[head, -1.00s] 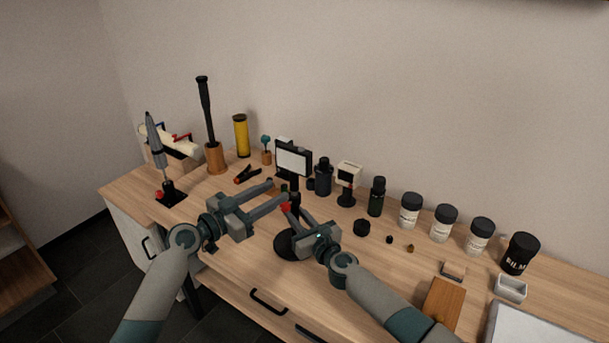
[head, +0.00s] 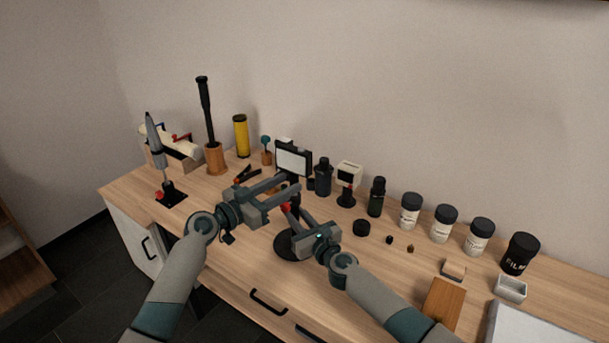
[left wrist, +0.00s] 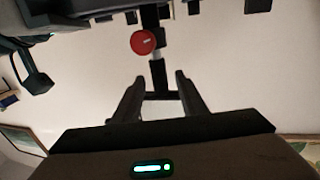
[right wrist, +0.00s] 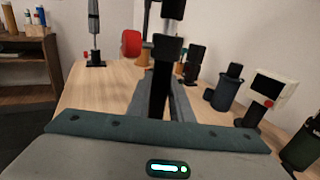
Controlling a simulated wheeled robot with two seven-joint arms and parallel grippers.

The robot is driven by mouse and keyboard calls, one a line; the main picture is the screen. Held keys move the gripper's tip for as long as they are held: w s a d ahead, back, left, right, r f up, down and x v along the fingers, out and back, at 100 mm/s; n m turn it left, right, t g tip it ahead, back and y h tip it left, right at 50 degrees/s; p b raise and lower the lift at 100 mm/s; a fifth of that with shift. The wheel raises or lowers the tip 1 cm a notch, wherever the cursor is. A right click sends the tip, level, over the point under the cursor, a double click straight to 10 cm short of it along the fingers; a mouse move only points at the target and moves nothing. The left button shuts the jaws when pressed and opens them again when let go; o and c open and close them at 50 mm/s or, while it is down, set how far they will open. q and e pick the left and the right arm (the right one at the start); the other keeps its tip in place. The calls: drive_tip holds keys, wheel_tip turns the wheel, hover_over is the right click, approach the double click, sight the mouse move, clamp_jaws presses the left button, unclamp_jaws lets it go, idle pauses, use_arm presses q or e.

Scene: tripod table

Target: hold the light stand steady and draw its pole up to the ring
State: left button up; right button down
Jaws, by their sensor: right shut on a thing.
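The light stand has a black round base (head: 291,246), a black pole, a red knob (head: 286,207) and a pale panel (head: 293,160) on top. My right gripper (head: 300,213) is shut on the stand's lower pole, which shows dark between its fingers in the right wrist view (right wrist: 160,88). My left gripper (head: 288,185) is open at the upper pole, below the panel. The left wrist view shows the pole (left wrist: 159,75) between the spread fingers, the red knob (left wrist: 143,42) and a pale band on the pole (left wrist: 157,57). I cannot tell whether those fingers touch it.
A soldering-iron-like tool (head: 157,150) on a black foot stands at the left. A tall black rod in a wooden cup (head: 215,158), a yellow cylinder (head: 241,136) and dark bottles (head: 323,178) stand behind. Several lidded jars (head: 444,224) line the right back. The front edge has drawers.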

use_arm(q)
drive_tip(key=x, duration=0.7)
drive_tip(key=shift+w+d, duration=0.15)
drive_tip(key=shift+d, duration=0.05)
clamp_jaws()
